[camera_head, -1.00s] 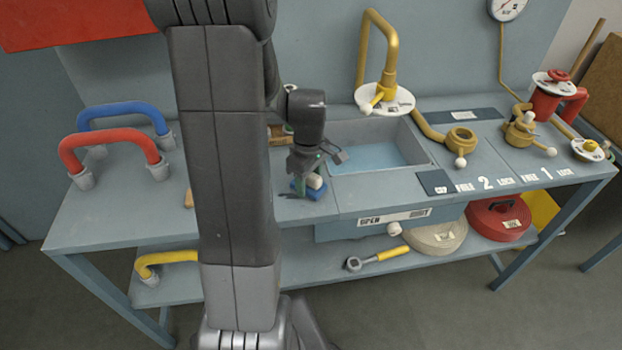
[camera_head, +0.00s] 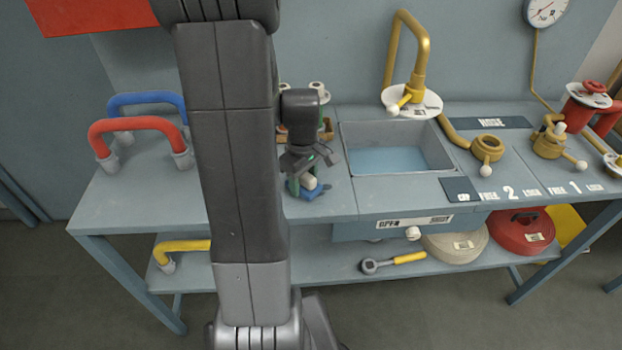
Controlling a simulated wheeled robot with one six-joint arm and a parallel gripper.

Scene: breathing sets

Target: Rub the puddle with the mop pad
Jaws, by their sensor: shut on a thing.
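My gripper (camera_head: 309,174) points down over the bench top, left of the sunken basin. It is shut on the mop pad (camera_head: 316,190), a small blue pad with a pale grip. The pad is low, at or just above the bench surface; I cannot tell whether it touches. I cannot make out a puddle on the bench top. My arm hides a wide strip of the bench left of the gripper.
The basin (camera_head: 352,166) with pale blue inside lies right of my gripper. Red (camera_head: 137,126) and blue (camera_head: 146,99) hoses stand at the left. A gold spout (camera_head: 424,50) rises behind the basin. Small white-topped items (camera_head: 318,88) stand behind my gripper.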

